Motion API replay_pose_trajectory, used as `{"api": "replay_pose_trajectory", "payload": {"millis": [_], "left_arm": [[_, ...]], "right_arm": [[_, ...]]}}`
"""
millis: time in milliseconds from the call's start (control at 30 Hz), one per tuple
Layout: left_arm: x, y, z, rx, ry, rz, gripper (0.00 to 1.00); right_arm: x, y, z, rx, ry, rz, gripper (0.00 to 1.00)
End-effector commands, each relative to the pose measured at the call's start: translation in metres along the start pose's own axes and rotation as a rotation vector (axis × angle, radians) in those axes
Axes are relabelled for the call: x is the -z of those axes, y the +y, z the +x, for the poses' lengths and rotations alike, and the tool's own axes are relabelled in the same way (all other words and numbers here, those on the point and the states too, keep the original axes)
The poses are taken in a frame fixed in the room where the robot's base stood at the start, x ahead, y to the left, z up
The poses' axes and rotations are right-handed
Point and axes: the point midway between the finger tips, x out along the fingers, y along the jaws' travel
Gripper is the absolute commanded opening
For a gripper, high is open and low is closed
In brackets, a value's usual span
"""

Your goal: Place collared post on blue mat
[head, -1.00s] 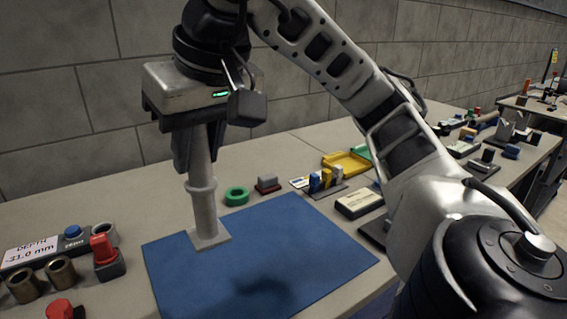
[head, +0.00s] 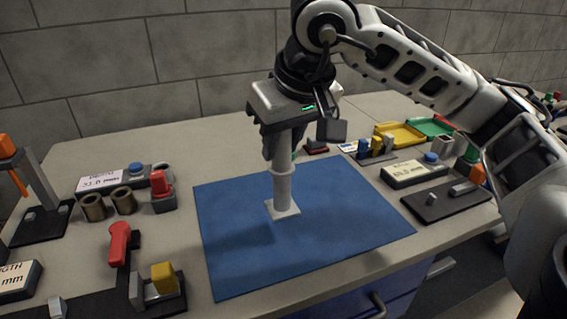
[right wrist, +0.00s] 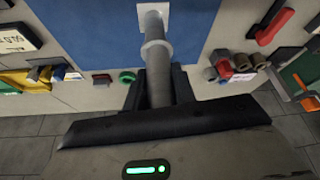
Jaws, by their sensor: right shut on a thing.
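The collared post (head: 282,190) is light grey, with a ring collar partway up and a square base plate. My right gripper (head: 279,148) is shut on its upper part and holds it upright. The base plate appears over the back-middle part of the blue mat (head: 330,240); I cannot tell whether it touches. In the right wrist view the post (right wrist: 157,55) runs from between the fingers (right wrist: 157,88) to its base over the blue mat (right wrist: 95,30). The post's top is hidden in the gripper. My left gripper is not in view.
Left of the mat stand a red-topped block (head: 162,190), brown bushings (head: 108,204) and a red-handled clamp (head: 119,245). Right of it are a display box (head: 413,171) and a dark fixture (head: 440,202). Yellow (head: 398,134) and green trays lie behind. The mat is otherwise clear.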

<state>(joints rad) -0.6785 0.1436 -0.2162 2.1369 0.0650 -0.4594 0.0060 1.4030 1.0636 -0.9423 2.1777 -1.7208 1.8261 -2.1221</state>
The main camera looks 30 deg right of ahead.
Motion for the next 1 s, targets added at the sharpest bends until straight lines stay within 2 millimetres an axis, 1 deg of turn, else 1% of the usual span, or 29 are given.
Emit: {"api": "replay_pose_trajectory", "payload": {"millis": [33,167,267,400,467,533,767,900,933,967,1000], "left_arm": [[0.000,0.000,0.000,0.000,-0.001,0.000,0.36],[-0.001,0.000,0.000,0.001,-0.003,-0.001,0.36],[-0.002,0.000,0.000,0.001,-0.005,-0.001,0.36],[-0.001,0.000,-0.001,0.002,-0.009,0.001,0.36],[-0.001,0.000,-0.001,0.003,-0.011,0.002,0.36],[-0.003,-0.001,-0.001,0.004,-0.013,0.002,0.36],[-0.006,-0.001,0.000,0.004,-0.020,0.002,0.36],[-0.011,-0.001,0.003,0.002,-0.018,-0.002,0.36],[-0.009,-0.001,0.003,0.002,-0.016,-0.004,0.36],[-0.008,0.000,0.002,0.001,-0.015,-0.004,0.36],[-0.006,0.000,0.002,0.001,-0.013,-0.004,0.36]], "right_arm": [[0.001,0.004,0.006,-0.001,0.000,0.004,0.00],[0.003,0.006,0.015,0.001,0.001,0.001,0.00],[0.005,0.011,0.025,0.000,-0.001,0.003,0.00],[-0.003,0.011,0.044,-0.001,-0.001,0.000,0.00],[-0.005,0.011,0.050,-0.001,-0.001,0.001,0.00],[-0.006,0.011,0.053,0.000,0.002,0.002,0.00],[-0.006,0.011,0.054,0.001,0.003,0.002,0.00],[-0.008,0.011,0.059,0.001,0.003,0.002,0.00],[-0.008,0.011,0.059,0.001,0.002,0.001,0.29],[-0.007,0.011,0.058,0.001,0.002,0.001,0.37],[-0.007,0.011,0.057,0.001,0.001,0.002,0.48]]}}
